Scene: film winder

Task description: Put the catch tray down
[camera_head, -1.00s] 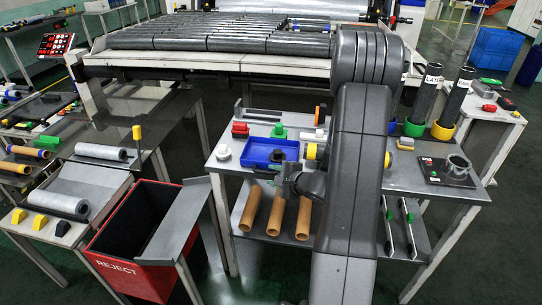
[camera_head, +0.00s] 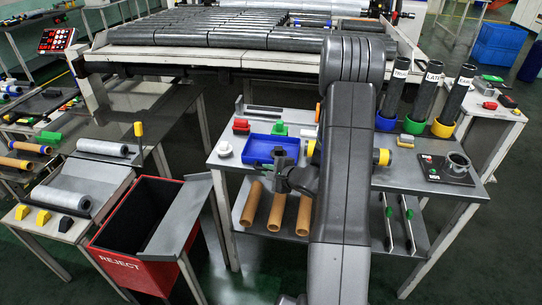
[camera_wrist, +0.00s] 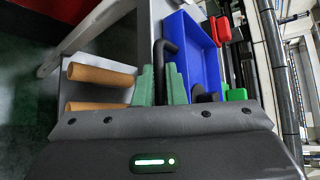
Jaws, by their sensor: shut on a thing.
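The catch tray is the blue shallow tray (camera_head: 257,154) on the grey work table, left of my arm; it seems to sit flat on the top. In the wrist view the blue tray (camera_wrist: 193,50) lies just to the right of the fingers. A bent black handle (camera_wrist: 166,47) stands beside it and runs down between the green fingertips. My gripper (camera_wrist: 160,88) is shut on this handle, which appears to belong to the tray. In the head view my gripper (camera_head: 284,180) is at the tray's front edge, and the wrist partly hides the grip.
A white round part (camera_head: 224,148), a red block (camera_head: 241,126) and a green block (camera_head: 280,129) stand near the tray. Brown tubes (camera_head: 276,212) lie on the shelf below. A red reject bin (camera_head: 125,270) stands to the left. Labelled dark tubes (camera_head: 427,92) stand at the right.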

